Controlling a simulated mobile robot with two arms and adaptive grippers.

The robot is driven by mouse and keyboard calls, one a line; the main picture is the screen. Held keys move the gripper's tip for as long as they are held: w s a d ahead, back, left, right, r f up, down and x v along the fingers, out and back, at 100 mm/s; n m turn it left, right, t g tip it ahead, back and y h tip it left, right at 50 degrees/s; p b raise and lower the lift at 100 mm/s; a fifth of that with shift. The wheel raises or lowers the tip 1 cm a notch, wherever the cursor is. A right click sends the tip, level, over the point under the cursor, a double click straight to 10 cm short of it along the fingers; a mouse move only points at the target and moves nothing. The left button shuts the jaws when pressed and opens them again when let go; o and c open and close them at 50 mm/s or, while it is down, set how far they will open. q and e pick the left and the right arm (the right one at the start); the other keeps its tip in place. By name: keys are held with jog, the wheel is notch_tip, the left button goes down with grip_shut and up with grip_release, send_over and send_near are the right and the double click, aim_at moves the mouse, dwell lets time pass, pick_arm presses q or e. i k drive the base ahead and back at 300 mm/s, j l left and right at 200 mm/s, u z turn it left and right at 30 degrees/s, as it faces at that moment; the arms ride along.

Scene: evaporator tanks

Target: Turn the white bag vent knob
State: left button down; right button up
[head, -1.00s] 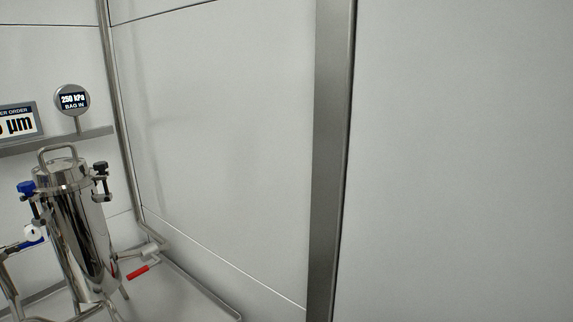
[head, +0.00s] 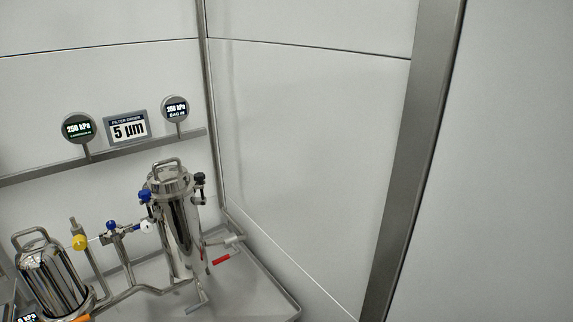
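The white knob (head: 146,227) sits at the left side of the tall steel bag filter housing (head: 181,235) in the head view, left of centre. It is small, and its exact turn position cannot be told. A blue knob (head: 145,196) and a black knob (head: 200,178) are on clamps at the housing's lid. Neither of my grippers shows in the head view.
A red-handled valve (head: 228,259) is right of the housing. A yellow knob (head: 79,242), a blue valve handle (head: 112,225) and a shorter steel vessel (head: 52,279) stand left. Gauges (head: 175,108) and a "5 µm" sign (head: 127,128) are on a rail. A steel post (head: 415,150) stands right.

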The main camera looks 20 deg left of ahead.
aim_at(146, 227)
jog(key=u, duration=1.4)
